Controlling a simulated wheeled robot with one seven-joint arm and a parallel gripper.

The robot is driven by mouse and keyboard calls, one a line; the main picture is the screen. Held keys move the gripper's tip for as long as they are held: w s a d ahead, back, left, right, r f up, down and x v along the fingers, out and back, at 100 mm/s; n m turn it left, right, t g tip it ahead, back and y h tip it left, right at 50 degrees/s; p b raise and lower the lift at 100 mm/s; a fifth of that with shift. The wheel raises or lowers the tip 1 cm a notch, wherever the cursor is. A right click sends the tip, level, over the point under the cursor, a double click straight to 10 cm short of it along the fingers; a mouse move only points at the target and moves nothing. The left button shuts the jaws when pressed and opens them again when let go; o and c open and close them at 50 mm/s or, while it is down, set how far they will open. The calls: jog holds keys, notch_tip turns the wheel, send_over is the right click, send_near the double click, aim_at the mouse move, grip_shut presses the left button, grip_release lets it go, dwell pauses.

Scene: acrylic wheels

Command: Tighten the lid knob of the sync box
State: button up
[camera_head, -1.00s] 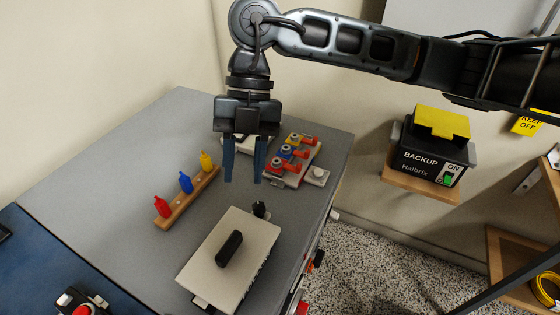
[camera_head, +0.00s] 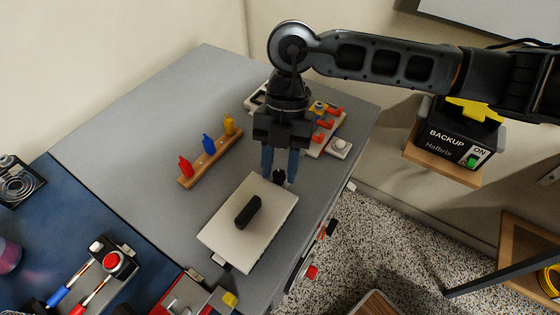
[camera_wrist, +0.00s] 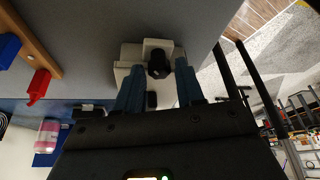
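The sync box is a flat off-white box (camera_head: 222,221) on the grey bench, with a black bar handle (camera_head: 247,212) on its lid. A small black knob (camera_head: 278,177) stands at its far edge. In the wrist view the knob (camera_wrist: 158,66) sits on a pale bracket between my fingertips. My gripper (camera_head: 279,174) points down at this knob, its two blue fingers apart, one to each side. I see gaps between fingers and knob in the wrist view. I cannot tell whether the fingertips are level with the knob or just above it.
A wooden rack (camera_head: 209,160) with red, blue and yellow bottles stands left of my gripper. A board with coloured valves (camera_head: 326,130) is close behind it. The bench's right edge is near, with the floor beyond. Bare bench lies left of the box.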

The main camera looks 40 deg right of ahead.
grip_shut()
dwell(0.3)
jog(key=m, duration=0.2)
jog(key=m+t, duration=0.1)
jog(key=m, duration=0.1)
jog(key=shift+s+t+y, duration=0.1)
jog(key=shift+t+y, duration=0.2)
jog(key=shift+s+m+t+b, duration=0.1)
jog(key=shift+m+t+b, duration=0.5)
jog(key=shift+m, duration=1.4)
